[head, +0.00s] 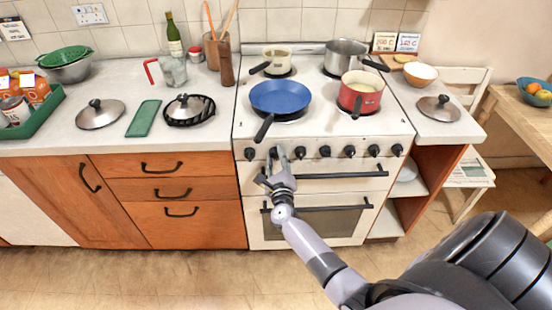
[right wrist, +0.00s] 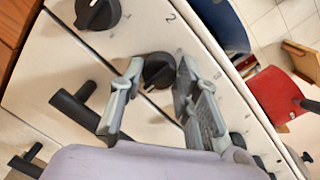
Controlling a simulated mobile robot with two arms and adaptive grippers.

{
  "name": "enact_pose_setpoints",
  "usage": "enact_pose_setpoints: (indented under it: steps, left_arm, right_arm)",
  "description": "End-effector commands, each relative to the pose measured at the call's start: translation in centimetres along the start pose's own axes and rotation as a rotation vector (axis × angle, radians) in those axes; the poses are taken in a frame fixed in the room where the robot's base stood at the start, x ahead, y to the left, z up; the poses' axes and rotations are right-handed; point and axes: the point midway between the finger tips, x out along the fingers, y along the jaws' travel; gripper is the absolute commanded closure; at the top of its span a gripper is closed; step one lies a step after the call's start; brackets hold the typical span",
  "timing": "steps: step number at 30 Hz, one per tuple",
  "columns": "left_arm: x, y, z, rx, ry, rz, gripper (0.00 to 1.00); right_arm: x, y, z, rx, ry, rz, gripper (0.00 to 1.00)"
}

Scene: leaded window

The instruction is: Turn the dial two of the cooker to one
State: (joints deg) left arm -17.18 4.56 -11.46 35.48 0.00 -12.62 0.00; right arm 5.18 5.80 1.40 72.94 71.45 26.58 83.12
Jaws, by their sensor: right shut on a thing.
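The white cooker (head: 322,125) stands in the middle of the head view, with a row of several black dials along its front panel. Dial two (right wrist: 158,70) is the second from the left; in the head view my right gripper mostly covers it. In the right wrist view it is a round black knob with a pale pointer mark. My right gripper (head: 275,155) is at the panel, its grey fingers (right wrist: 158,92) on either side of this dial and shut on it. The neighbouring dial one (right wrist: 97,12) is free. My left gripper is not in view.
A black oven handle (head: 345,174) lies just below the dials, close to my right gripper. A blue pan (head: 280,97) has its handle pointing toward the front edge. A red pot (head: 361,92) and other pots stand on the hob. The floor in front is clear.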

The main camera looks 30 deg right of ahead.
Motion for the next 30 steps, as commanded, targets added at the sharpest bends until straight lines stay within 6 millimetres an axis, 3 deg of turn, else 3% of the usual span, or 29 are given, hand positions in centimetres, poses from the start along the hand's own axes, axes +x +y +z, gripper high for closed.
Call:
enact_pose_setpoints:
  steps: [10,20,30]
  left_arm:
    - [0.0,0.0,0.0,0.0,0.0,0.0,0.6]
    - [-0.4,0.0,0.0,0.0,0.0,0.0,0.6]
    - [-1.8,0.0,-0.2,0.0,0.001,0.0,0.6]
  right_arm:
    - [0.0,0.0,0.0,0.0,0.0,0.0,0.98]
    - [0.0,0.0,0.1,-0.05,0.004,0.002,0.98]
    - [0.0,-0.1,0.2,-0.288,0.02,0.014,0.98]
